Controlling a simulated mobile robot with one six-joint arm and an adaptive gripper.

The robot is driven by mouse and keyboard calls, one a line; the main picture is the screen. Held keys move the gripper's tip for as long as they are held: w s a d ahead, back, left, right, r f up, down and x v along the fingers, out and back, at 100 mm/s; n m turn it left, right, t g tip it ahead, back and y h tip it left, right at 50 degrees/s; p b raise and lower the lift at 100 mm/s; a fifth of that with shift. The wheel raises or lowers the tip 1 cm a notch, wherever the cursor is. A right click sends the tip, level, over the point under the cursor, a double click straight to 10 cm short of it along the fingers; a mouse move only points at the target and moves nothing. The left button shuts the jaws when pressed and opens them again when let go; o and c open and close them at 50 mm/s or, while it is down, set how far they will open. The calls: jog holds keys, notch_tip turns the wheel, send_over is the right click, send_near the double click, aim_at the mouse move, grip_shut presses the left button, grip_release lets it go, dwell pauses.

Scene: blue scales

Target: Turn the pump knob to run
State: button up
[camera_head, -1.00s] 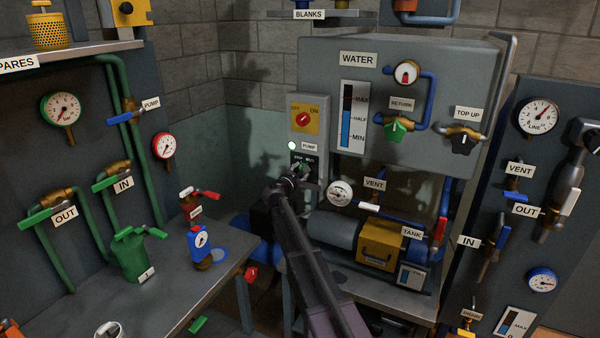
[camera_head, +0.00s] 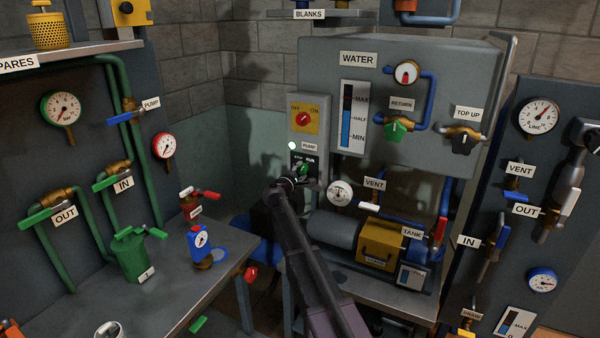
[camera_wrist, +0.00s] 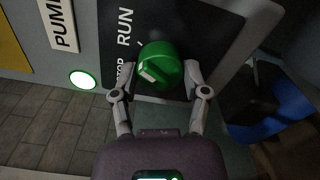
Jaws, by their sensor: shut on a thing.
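The pump knob (camera_head: 303,170) is round and green, on a black plate under the PUMP label. In the wrist view the knob (camera_wrist: 162,66) has a white mark on its lower left side, on the side of the STOP lettering. The RUN lettering (camera_wrist: 125,27) is at the upper left of the knob. My gripper (camera_wrist: 163,75) is shut on the pump knob, with one finger on each side.
A lit round lamp (camera_head: 292,145) is above the knob plate. A red OFF/ON switch (camera_head: 303,119) on a yellow plate is higher up. The WATER tank (camera_head: 440,75) stands to the right, with a VENT valve (camera_head: 369,206) below it. A workbench (camera_head: 170,290) is at the left.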

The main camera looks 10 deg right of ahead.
jog(key=shift+w+a, duration=0.1)
jog(key=shift+w, duration=0.05)
jog(key=o, duration=1.1)
jog(key=shift+o, duration=0.2)
jog(key=shift+s, duration=0.2)
jog(key=shift+s+a, duration=0.3)
jog(key=shift+s, duration=0.2)
jog(key=v, duration=1)
jog(key=shift+s+a, duration=0.25)
jog(key=shift+d, duration=0.1)
